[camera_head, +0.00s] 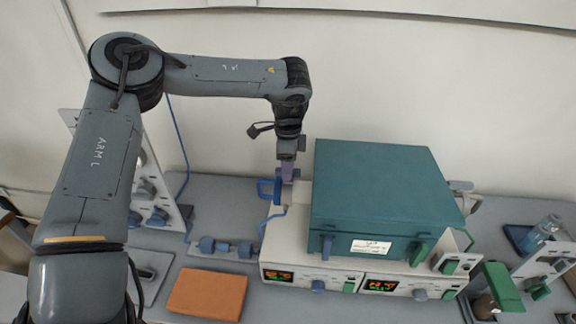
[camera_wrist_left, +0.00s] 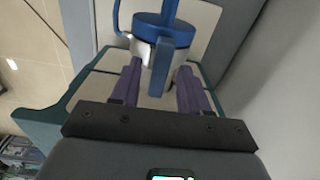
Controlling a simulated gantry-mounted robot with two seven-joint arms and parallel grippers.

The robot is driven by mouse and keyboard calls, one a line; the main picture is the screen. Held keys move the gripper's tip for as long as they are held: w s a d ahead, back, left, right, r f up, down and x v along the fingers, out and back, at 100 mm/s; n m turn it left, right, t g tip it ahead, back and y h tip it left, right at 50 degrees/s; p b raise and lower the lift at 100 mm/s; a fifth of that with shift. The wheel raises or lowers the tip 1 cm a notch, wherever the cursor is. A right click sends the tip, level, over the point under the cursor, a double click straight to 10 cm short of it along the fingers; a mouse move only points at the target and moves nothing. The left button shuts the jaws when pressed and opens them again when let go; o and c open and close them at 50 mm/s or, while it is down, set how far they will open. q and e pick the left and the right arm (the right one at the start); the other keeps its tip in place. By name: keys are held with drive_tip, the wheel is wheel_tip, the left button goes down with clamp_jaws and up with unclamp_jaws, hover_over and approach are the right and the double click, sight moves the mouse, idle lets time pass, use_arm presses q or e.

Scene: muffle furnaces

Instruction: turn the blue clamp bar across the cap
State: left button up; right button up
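My left gripper (camera_head: 287,172) reaches down behind the left side of the teal-topped furnace. In the left wrist view its two purple fingers (camera_wrist_left: 160,78) are apart, one on each side of a blue bar (camera_wrist_left: 159,66). Gaps show between the bar and both fingers. The bar runs from the round blue cap (camera_wrist_left: 176,32) toward the gripper, and another blue length rises from the cap's far side. The cap sits on a pale metal neck. In the head view the cap and bar are mostly hidden and hard to tell apart. My right gripper is in neither view.
The furnace's teal lid (camera_head: 375,185) stands close to the right of my left gripper. A blue loop handle (camera_head: 265,189) is just left of it. An orange block (camera_head: 208,294) lies on the grey bench near blue dumbbell-like fittings (camera_head: 226,247). The wall is close behind.

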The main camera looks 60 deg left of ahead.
use_arm(q)
drive_tip(key=shift+r, duration=0.6)
wheel_tip(320, 180, up, 10)
drive_tip(key=p, duration=0.1)
drive_tip(key=shift+f, duration=0.2)
idle(0.6)
